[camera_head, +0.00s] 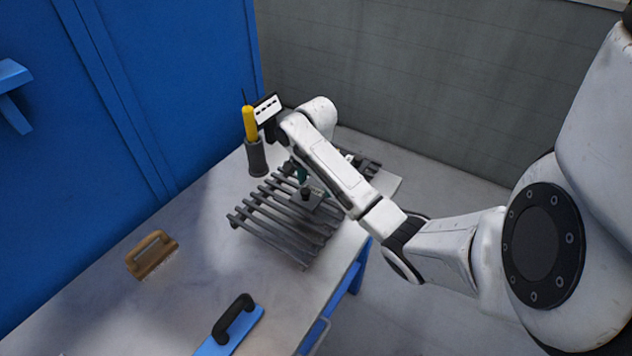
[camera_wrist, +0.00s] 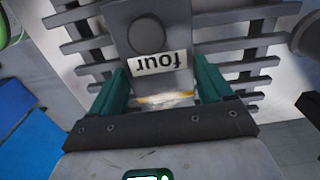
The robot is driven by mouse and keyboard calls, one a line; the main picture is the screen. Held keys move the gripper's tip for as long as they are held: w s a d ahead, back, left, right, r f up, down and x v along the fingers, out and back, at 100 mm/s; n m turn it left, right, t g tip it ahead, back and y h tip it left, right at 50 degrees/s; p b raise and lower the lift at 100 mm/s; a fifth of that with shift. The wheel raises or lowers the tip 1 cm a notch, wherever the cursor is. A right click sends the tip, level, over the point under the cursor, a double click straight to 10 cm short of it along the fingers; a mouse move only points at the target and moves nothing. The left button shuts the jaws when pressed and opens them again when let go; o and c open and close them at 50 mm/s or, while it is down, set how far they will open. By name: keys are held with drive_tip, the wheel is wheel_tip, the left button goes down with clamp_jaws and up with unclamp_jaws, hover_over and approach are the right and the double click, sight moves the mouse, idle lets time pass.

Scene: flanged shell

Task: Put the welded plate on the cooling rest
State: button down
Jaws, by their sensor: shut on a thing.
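The welded plate (camera_wrist: 178,28) is grey, with a dark round boss and a white label reading "four", upside down in the wrist view. A bright, orange-edged weld seam runs along its near end. My gripper (camera_wrist: 163,78) is shut on the plate, with a green finger on each side. In the head view the plate (camera_head: 318,200) shows below my gripper (camera_head: 301,174), partly hidden by my arm. The cooling rest (camera_head: 268,229) is a dark slatted rack on the table. The plate is over its slats; I cannot tell whether it touches them.
A dark holder (camera_head: 257,158) with a yellow-handled tool (camera_head: 250,123) stands behind the rest. A wooden-handled brush (camera_head: 152,256) and a blue float with a black handle (camera_head: 228,334) lie nearer on the table (camera_head: 190,240). The table between them is clear.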

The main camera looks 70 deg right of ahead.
sight(316, 186)
unclamp_jaws()
drive_tip(key=shift+f, duration=0.1)
wheel_tip(316, 186, up, 12)
drive_tip(key=p, duration=0.8)
